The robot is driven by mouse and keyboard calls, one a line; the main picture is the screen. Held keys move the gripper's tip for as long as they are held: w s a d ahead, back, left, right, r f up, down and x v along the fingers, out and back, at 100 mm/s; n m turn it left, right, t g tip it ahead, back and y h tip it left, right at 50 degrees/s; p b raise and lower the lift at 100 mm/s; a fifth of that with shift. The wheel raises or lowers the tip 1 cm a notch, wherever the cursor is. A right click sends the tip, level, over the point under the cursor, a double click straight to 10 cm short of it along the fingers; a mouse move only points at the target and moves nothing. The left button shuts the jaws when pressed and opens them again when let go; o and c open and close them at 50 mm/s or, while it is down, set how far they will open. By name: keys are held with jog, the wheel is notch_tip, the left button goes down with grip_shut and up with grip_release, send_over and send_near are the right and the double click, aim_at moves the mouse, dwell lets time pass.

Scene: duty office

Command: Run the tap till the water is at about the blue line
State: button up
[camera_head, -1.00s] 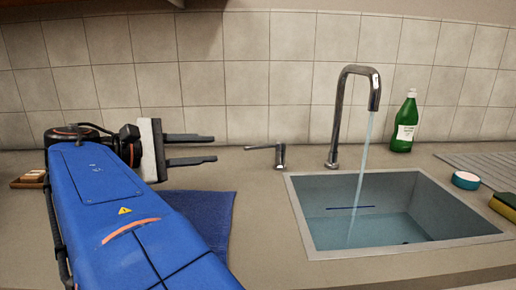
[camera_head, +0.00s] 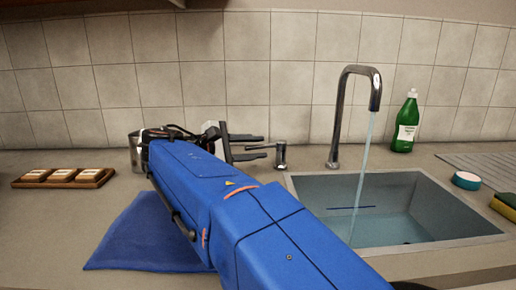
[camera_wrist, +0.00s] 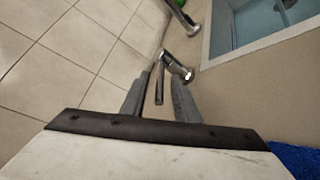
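The tall chrome tap (camera_head: 342,115) runs a steady stream of water (camera_head: 366,155) into the sink (camera_head: 442,245). A short blue line (camera_head: 351,207) marks the sink's back wall. Bluish water (camera_head: 385,235) lies in the bottom; its surface appears slightly below the line, though the exact edge is hard to tell. The chrome tap lever (camera_head: 281,155) stands left of the spout. My gripper (camera_head: 264,145) is open just left of it, fingers pointing right. In the wrist view the lever's handle (camera_wrist: 159,88) lies between the two separated fingers (camera_wrist: 160,95); contact is unclear.
A green bottle (camera_head: 405,124) stands behind the sink. A turquoise-rimmed tub (camera_head: 466,180) and a sponge (camera_head: 506,205) are at its right. A blue cloth (camera_head: 140,240), a wooden tray (camera_head: 92,178) and a metal container (camera_head: 136,155) are at left. My arm covers the sink's front left corner.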

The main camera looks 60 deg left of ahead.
jog(key=shift+w+f, duration=0.1)
jog(key=shift+w, duration=0.4)
grip_shut()
